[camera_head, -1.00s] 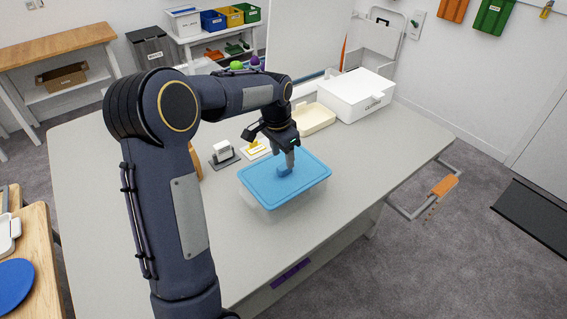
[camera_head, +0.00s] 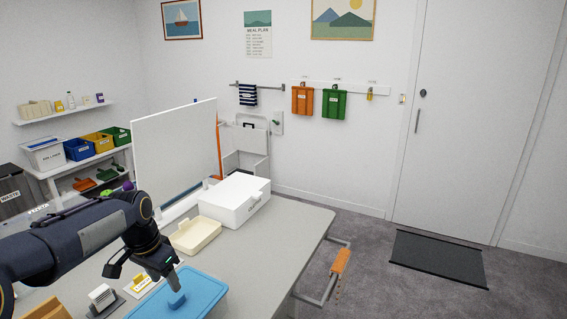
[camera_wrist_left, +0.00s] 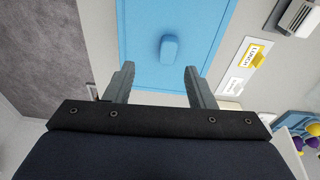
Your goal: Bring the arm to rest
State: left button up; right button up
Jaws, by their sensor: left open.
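My left arm comes in from the left in the head view. Its gripper (camera_head: 170,272) is just above the handle of a blue lid (camera_head: 205,292). In the left wrist view the two fingers (camera_wrist_left: 160,68) are apart with nothing between them. The lid's blue knob handle (camera_wrist_left: 169,48) lies just beyond the fingertips, and the blue lid (camera_wrist_left: 210,20) is spread around it. The box under the lid is mostly cut off by the head view's lower edge. My right gripper is in neither view.
A cream tray (camera_head: 195,236) and a white lidded box (camera_head: 236,202) stand behind the blue lid. Small card stands (camera_head: 103,297) are left of it. An upright white panel (camera_head: 176,150) rises at the table's back. The grey tabletop (camera_head: 270,250) is clear at right.

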pick_arm(q)
jog(key=s+d+r+n+t+h, duration=0.1)
jog(key=s+d+r+n, duration=0.15)
jog(key=s, duration=0.55)
jog(key=s+d+r+n+t+h, duration=0.1)
jog(key=s+d+r, duration=0.15)
jog(key=s, duration=0.45)
jog(key=s+d+f+n+t, duration=0.1)
jog(key=s+d+f, duration=0.1)
jog(key=s, duration=0.3)
jog(key=s+d+f+n+t+h, duration=0.1)
jog(key=s+d+f, duration=0.2)
jog(key=s, duration=0.3)
jog(key=shift+d, duration=0.7)
jog(key=shift+f, duration=0.1)
